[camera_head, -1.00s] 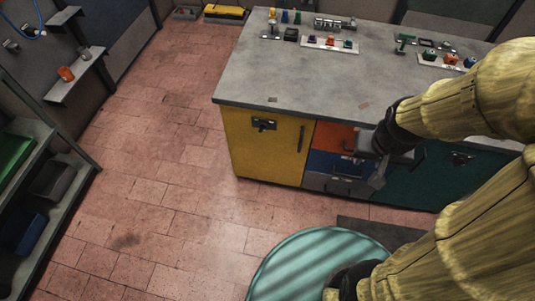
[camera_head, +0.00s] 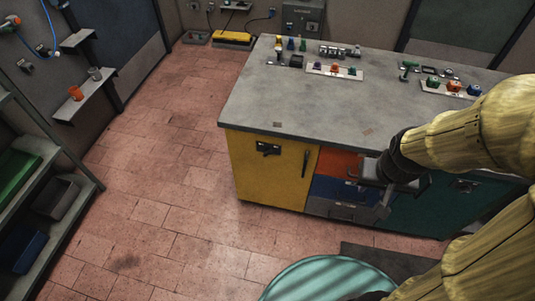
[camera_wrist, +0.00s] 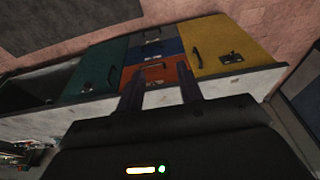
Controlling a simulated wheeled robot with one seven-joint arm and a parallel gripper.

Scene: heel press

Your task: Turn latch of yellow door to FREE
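The yellow door (camera_head: 270,180) is at the left end of the grey-topped cabinet, and looks shut. Its dark latch (camera_head: 267,149) is near the top, with a dark vertical handle (camera_head: 306,163) to its right. The wrist view also shows the yellow door (camera_wrist: 212,66) and its latch (camera_wrist: 231,58), with the cabinet appearing upside down. The latch's lettering is too small to read. My gripper (camera_wrist: 160,88) is open and empty, its two fingers apart in front of the orange drawer (camera_wrist: 160,72). In the head view my gripper (camera_head: 384,205) hangs before the drawers, right of the yellow door.
The grey countertop (camera_head: 310,105) carries several small coloured parts along its back. The teal door (camera_head: 430,210) is right of the drawers. A round teal-striped top (camera_head: 325,280) stands in front. Shelving (camera_head: 60,210) lines the left side. The tiled floor (camera_head: 165,200) between is clear.

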